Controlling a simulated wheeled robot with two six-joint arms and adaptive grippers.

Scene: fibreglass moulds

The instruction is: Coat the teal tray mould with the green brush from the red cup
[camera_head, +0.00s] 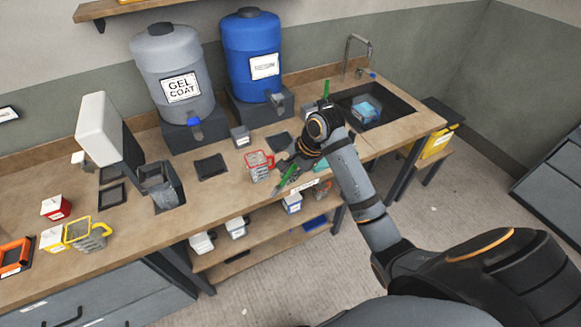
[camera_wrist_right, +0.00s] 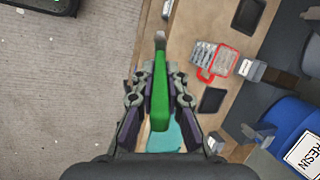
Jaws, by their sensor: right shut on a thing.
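My right gripper (camera_wrist_right: 158,90) is shut on the green brush (camera_wrist_right: 160,95). The brush's green handle lies between the fingers, and its narrower end points to the top of the wrist view. The brush also shows in the head view (camera_head: 288,176), slanting beside the gripper. The red cup (camera_head: 258,166) stands on the bench just left of the gripper; it also shows in the wrist view (camera_wrist_right: 226,60). The teal tray mould (camera_head: 323,164) is mostly hidden behind my right arm; part of its teal surface shows below the brush (camera_wrist_right: 166,138). My left gripper is not in view.
A grey gel coat drum (camera_head: 172,62) and a blue drum (camera_head: 250,45) stand at the back of the bench. A sink (camera_head: 375,98) is at the right. A yellow cup (camera_head: 88,236) and a red box (camera_head: 56,207) stand at the left. Dark pads lie between.

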